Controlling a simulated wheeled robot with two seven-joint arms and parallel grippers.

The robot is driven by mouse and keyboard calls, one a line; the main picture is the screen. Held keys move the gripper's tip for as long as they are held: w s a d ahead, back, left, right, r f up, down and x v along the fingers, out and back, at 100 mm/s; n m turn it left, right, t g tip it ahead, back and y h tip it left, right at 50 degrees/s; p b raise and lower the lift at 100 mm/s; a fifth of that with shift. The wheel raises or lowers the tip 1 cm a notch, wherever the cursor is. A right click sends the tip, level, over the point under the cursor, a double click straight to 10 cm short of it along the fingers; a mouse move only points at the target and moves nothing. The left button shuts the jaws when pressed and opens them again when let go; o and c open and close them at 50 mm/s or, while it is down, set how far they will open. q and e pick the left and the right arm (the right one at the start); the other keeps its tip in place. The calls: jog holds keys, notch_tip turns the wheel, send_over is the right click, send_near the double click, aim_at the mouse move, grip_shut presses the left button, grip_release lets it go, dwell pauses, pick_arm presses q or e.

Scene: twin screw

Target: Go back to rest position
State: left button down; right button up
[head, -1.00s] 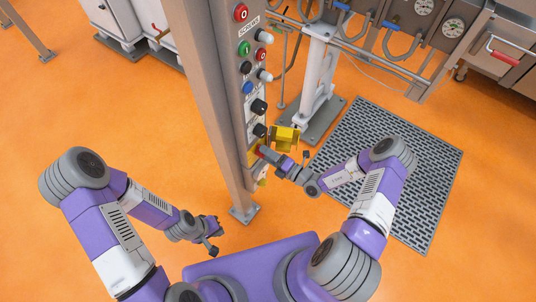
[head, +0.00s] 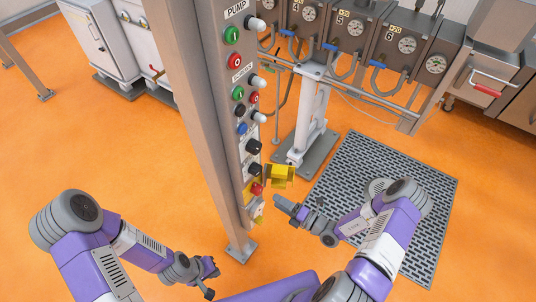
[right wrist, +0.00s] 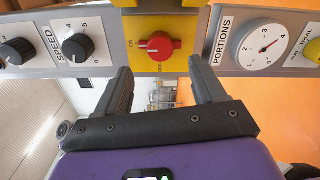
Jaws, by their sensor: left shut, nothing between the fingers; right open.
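My right gripper (head: 280,202) is open and empty, a short gap to the right of the control column (head: 205,120). In the right wrist view the red rotary knob (right wrist: 160,46) on its yellow plate (right wrist: 146,18) shows beyond the open fingers (right wrist: 160,80), apart from them. Its white mark lies toward the left. In the head view the red knob (head: 256,189) is low on the column's panel. My left gripper (head: 209,275) is shut and empty, low in front of the column, touching nothing that I can see.
A yellow box-like part (head: 279,175) juts out from the column's right side. Behind stand a pipe rack with gauges (head: 407,44) and a white post (head: 309,115). A dark floor grate (head: 400,180) lies at right. Orange floor (head: 110,150) is open at left.

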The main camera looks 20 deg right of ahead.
jog(key=s+a+f+n+g+y, duration=0.1)
jog(key=s+a+n+g+y, duration=0.3)
jog(key=s+a+n+g, duration=0.65)
jog(key=s+f+n+g+h, duration=0.5)
jog(key=s+n+g+h, duration=0.3)
jog(key=n, duration=1.2)
jog(key=w+n+t+h, duration=0.1)
jog(key=n, duration=0.2)
jog(key=w+r+n+t+h, duration=0.1)
jog(key=n+t, duration=0.1)
jog(key=n, duration=0.2)
jog(key=w+d+n+t, duration=0.1)
jog(key=n+t, duration=0.1)
jog(key=n, duration=0.2)
jog(key=shift+w+d+r+h, duration=0.1)
jog(key=shift+w+r+h, duration=0.05)
jog(key=shift+w+h, duration=0.2)
